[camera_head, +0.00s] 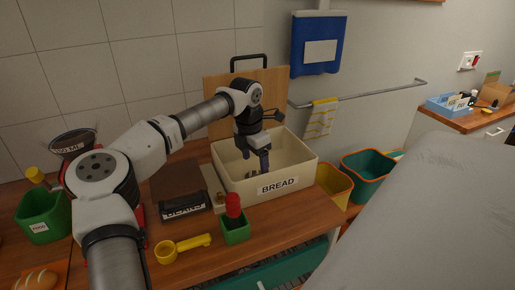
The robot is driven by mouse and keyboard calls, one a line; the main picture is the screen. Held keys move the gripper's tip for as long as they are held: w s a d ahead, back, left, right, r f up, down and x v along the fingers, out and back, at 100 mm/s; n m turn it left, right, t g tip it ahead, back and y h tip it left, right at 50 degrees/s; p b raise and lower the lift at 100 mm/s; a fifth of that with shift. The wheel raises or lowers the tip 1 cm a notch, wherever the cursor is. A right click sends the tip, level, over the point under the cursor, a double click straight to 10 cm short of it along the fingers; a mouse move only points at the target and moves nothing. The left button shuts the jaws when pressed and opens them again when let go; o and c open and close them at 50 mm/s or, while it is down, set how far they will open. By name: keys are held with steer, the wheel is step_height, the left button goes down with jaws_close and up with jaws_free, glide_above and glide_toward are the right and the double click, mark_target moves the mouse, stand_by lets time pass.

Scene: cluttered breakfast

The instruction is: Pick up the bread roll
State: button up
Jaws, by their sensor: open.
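A cream bin labelled BREAD (304,178) stands on the wooden counter. My gripper (256,163) points down into its open top, with the fingers apart. Something small and greyish shows near the fingertips, but I cannot tell what it is. No bread roll can be made out inside the bin; its front wall and my gripper hide part of the floor. A scored, golden-brown bread piece (42,279) lies on an orange surface at the bottom left corner, far from my gripper and partly cut off by the frame.
A brown box labelled BEANS (178,181), a green cup (235,231) with a red-topped item and a yellow scoop (182,248) stand left of the bin. A yellow container (336,183) and a teal bin (367,166) are right. A wooden board (217,88) rises behind.

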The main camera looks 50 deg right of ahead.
mark_target(257, 170)
steer(key=f, duration=0.1)
steer(key=f+p, duration=0.1)
steer(key=f, duration=0.1)
steer(key=d+f+p, duration=0.1)
steer(key=f, duration=0.1)
steer(key=shift+s, duration=0.2)
steer(key=c, duration=1)
